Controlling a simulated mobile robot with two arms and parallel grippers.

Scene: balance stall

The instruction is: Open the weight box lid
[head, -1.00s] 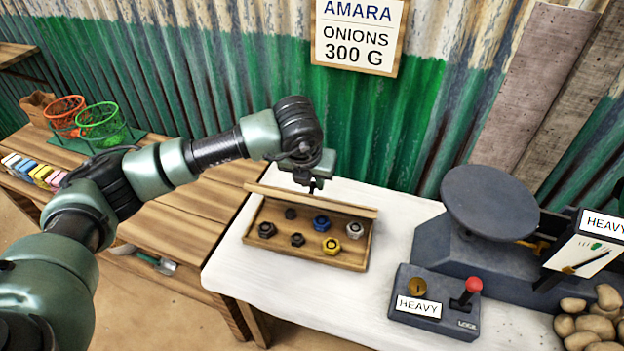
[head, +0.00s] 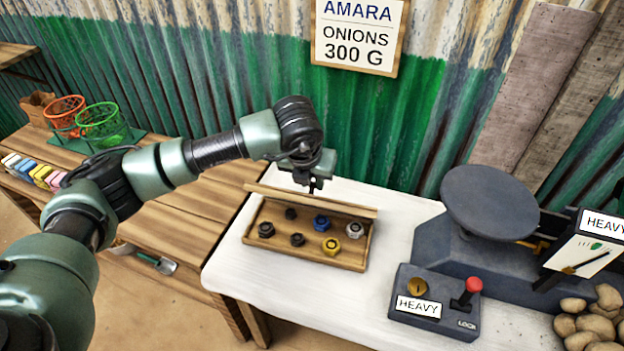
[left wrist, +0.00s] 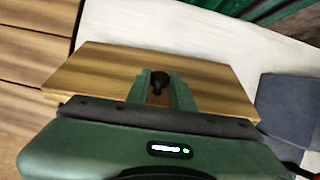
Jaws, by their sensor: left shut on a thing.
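The wooden weight box (head: 345,263) stands on the white-topped table, with several nut-shaped weights in it, among them a blue one (head: 321,222) and a yellow one (head: 331,246). Its lid (head: 325,203) is raised at the back edge, and the inside is in plain view. My left gripper (head: 312,186) is at the lid's upper edge, shut on the dark lid knob (left wrist: 158,83). In the left wrist view the two fingers stand on either side of the knob, over the wooden lid (left wrist: 215,83). My right gripper is in neither view.
A dark scale with a round pan (head: 503,203) stands right of the box. A control box (head: 434,300) with a red-topped lever is in front of it. Potatoes (head: 590,325) lie at the far right. Orange and green baskets (head: 103,127) stand at the left. White tabletop (head: 290,300) is free before the box.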

